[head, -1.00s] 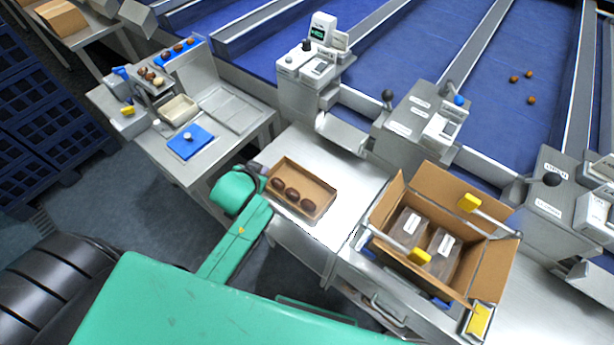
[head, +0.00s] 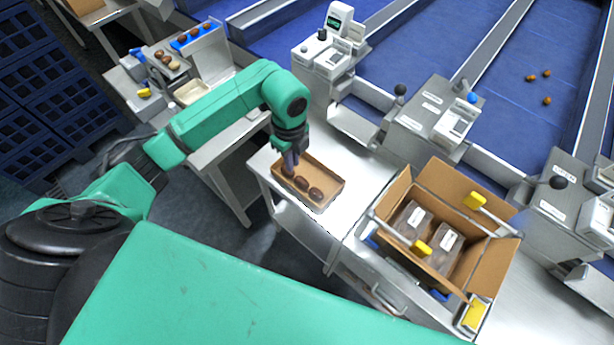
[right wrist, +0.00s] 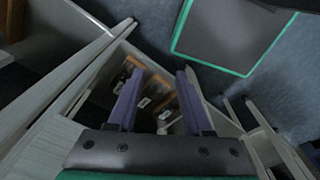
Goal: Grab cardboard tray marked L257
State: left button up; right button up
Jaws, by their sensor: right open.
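A shallow open cardboard tray (head: 330,209) with several dark dates in it lies on the steel table in the head view. No marking on it can be read. My left gripper (head: 290,168) points down at the tray's left end, beside the dates; whether its fingers are apart or closed is unclear. In the right wrist view, my right gripper (right wrist: 155,84) is open, its two purple fingers spread and nothing between the tips. Past them, several brown cardboard items (right wrist: 160,82) with white labels sit in a pale frame. Their labels are too small to read.
An open carton (head: 491,254) with clear, labelled packs stands right of the tray, with yellow-ended bars across it. Grey machines (head: 428,118) line the blue conveyor behind. A side bench (head: 217,160) stands left. Pale rails (right wrist: 75,75) flank my right gripper.

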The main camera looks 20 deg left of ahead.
pick_arm(q)
send_over(294, 188)
jog(key=f, duration=0.6)
jog(key=shift+d+f, duration=0.2)
jog(key=shift+f, duration=0.2)
notch_tip(294, 188, down, 2)
jog(key=shift+f+b, duration=0.1)
jog(key=shift+b, duration=1)
jog(key=f+b, duration=0.1)
jog(key=f, duration=0.1)
jog(key=f+b, duration=0.1)
jog(key=b, duration=0.1)
jog(key=f+b, duration=0.1)
jog(key=f, duration=0.1)
jog(key=shift+a+f, duration=0.25)
jog(key=shift+f, duration=0.05)
jog(key=shift+w+r, duration=0.1)
jog(key=shift+r, duration=0.1)
grip_shut()
